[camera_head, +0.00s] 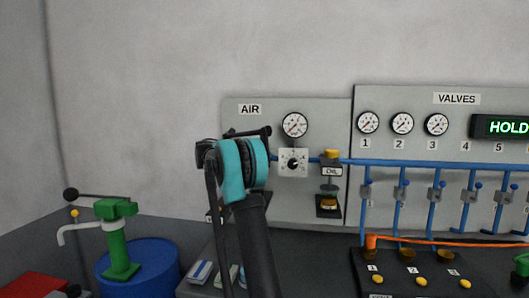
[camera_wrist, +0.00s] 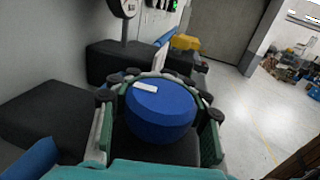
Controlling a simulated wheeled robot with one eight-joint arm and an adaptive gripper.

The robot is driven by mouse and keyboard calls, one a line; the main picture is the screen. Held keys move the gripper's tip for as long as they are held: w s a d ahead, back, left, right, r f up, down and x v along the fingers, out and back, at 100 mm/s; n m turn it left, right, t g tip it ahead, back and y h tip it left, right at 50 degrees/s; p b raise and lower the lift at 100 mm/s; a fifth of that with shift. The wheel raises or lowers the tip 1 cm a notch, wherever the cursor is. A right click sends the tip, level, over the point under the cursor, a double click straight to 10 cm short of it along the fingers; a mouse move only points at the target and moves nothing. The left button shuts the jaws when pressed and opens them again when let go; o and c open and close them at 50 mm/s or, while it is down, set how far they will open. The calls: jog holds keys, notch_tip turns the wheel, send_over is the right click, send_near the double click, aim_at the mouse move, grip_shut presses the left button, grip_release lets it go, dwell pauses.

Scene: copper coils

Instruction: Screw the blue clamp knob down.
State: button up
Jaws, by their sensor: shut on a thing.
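The blue clamp knob (camera_wrist: 160,112) is a wide, round, faceted knob with a small white mark on its top, in the middle of the wrist view. My gripper (camera_wrist: 160,104) has one green-and-grey finger on each side of it, with dark pads at the tips. The fingers are shut on the knob. What the knob is mounted on is mostly hidden beneath it. In the head view, my arm hides the knob and the gripper's fingers.
In the wrist view, black blocks (camera_wrist: 48,114) stand left of the knob, with a yellow object (camera_wrist: 185,42) beyond. In the head view, a blue drum (camera_head: 150,268) with a green pump (camera_head: 116,240) stands left, and the AIR panel (camera_head: 245,125) and VALVES panel (camera_head: 400,100) are behind.

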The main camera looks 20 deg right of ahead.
jog(key=shift+s+m+g, duration=0.1)
jog(key=shift+m+g, duration=0.2)
jog(key=shift+g, duration=0.1)
jog(key=o, duration=1.4)
jog(key=shift+r, duration=0.1)
notch_tip(320, 180, up, 10)
jog(key=shift+f, duration=0.1)
